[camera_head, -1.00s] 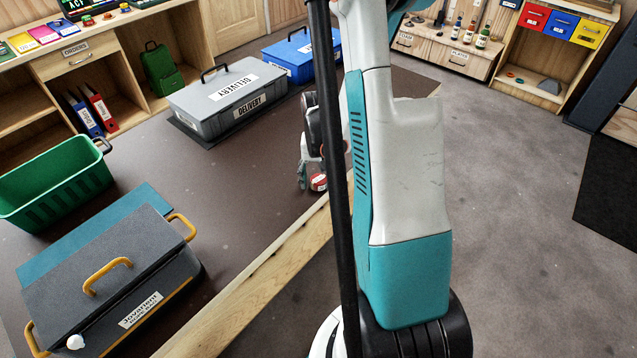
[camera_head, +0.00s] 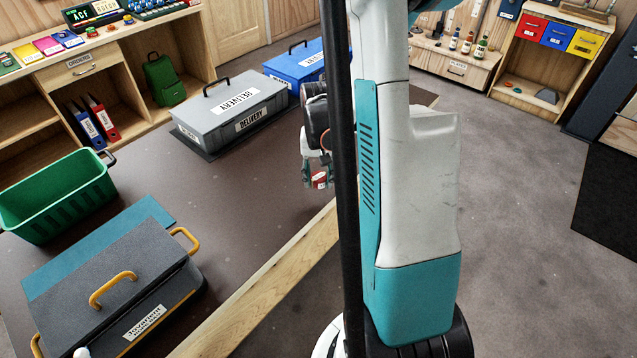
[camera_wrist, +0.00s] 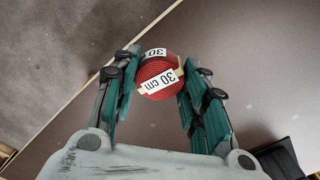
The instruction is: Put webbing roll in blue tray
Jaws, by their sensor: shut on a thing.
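The webbing roll (camera_wrist: 157,72) is a red coil with white "30 cm" labels. In the wrist view it sits between the two green-padded fingers of my gripper (camera_wrist: 155,84), which is shut on it. In the head view my gripper (camera_head: 317,180) shows small beside the dark pole, with a bit of the red roll (camera_head: 320,180) at its tips. It is held above the brown table (camera_head: 240,190), near its wooden edge. A blue lidded box (camera_head: 296,66) with a handle stands at the far end of the table, partly hidden by my arm. No open blue tray is clearly seen.
A grey "DELIVERY" case (camera_head: 230,112) stands on the table before the blue box. A green basket (camera_head: 60,195) and a dark box with yellow handles (camera_head: 110,290) stand at the left. The table's middle is clear. Shelves line the back.

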